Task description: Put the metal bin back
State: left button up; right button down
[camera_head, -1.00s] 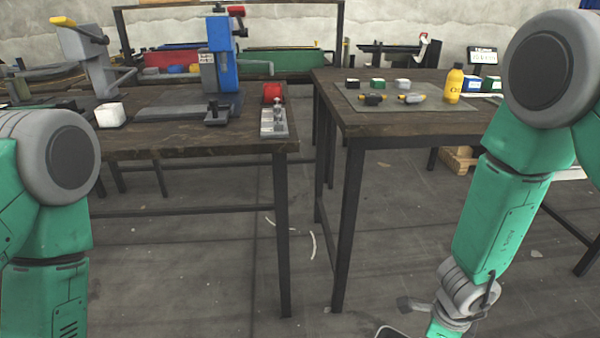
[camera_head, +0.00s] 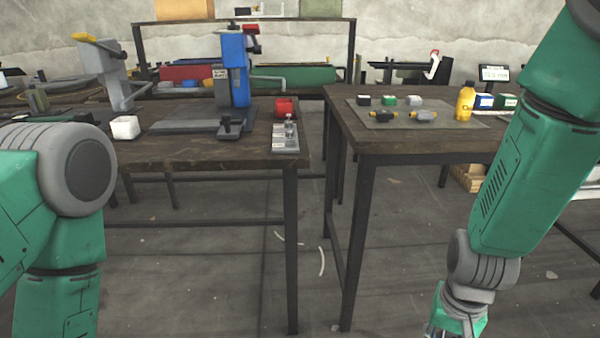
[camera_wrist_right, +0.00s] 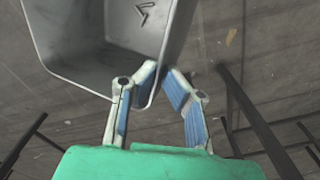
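The grey metal bin (camera_wrist_right: 75,40) fills the upper left of the right wrist view, with its open side showing. My right gripper (camera_wrist_right: 163,76) is closed on the bin's rim near a corner, one finger on each side of the wall. A small angular mark or part shows on the bin's inner face; I cannot tell what it is. In the head view the right hand is cut off at the bottom edge and the bin is out of frame. My left arm is at the left of the head view, its gripper out of sight.
The left table (camera_head: 220,153) carries a blue press (camera_head: 234,70), a white box (camera_head: 125,128), a red container (camera_head: 284,107) and a grey tray (camera_head: 284,140). The right table (camera_head: 400,145) holds a yellow bottle (camera_head: 465,103) and small parts. Floor shows between the tables.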

jog(key=r+n, duration=0.1)
jog(key=n, duration=0.1)
jog(key=a+r+n, duration=0.1)
jog(key=r+n, duration=0.1)
jog(key=n, duration=0.1)
jog(key=shift+n, duration=0.3)
